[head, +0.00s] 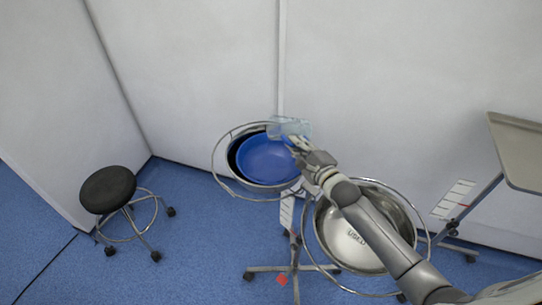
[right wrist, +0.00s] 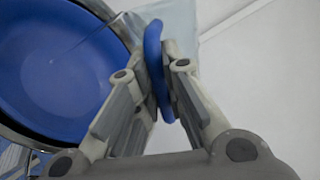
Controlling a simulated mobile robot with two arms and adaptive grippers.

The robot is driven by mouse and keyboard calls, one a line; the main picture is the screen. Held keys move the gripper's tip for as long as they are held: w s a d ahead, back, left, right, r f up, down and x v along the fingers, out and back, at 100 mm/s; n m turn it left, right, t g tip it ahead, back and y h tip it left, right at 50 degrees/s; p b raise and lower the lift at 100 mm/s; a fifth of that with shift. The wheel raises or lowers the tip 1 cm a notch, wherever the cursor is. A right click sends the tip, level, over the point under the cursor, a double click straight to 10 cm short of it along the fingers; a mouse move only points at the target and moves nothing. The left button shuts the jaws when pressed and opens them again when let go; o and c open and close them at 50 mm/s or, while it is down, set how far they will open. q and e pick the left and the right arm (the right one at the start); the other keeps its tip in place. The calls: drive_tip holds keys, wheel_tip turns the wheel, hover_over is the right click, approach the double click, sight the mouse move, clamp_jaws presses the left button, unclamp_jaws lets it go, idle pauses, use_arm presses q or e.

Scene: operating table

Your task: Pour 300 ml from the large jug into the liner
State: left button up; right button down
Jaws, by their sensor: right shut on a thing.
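The large jug (head: 290,126) is clear, pale blue and tipped over above the right far edge of the liner. It also shows in the right wrist view (right wrist: 180,22). My right gripper (head: 298,146) is shut on the jug's blue handle (right wrist: 154,62). The liner (head: 265,160) is a round blue bowl set in a ring stand, and its inside fills the left of the right wrist view (right wrist: 50,85). A thin pale line runs from the jug's side down over the liner and looks like a stream. The liquid levels cannot be read. My left gripper is out of view.
A steel basin (head: 340,245) marked "USED" stands in a second ring stand under my right arm. A black stool (head: 108,190) is at the left. A grey tray stand (head: 520,150) is at the right. White walls stand close behind the liner.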

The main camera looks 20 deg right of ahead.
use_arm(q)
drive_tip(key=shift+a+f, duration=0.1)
use_arm(e)
drive_tip(key=shift+a, duration=0.1)
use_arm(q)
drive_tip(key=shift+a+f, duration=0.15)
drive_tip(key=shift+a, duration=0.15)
use_arm(e)
drive_tip(key=shift+n, duration=0.3)
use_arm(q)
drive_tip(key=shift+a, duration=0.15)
use_arm(e)
drive_tip(key=shift+a, duration=0.15)
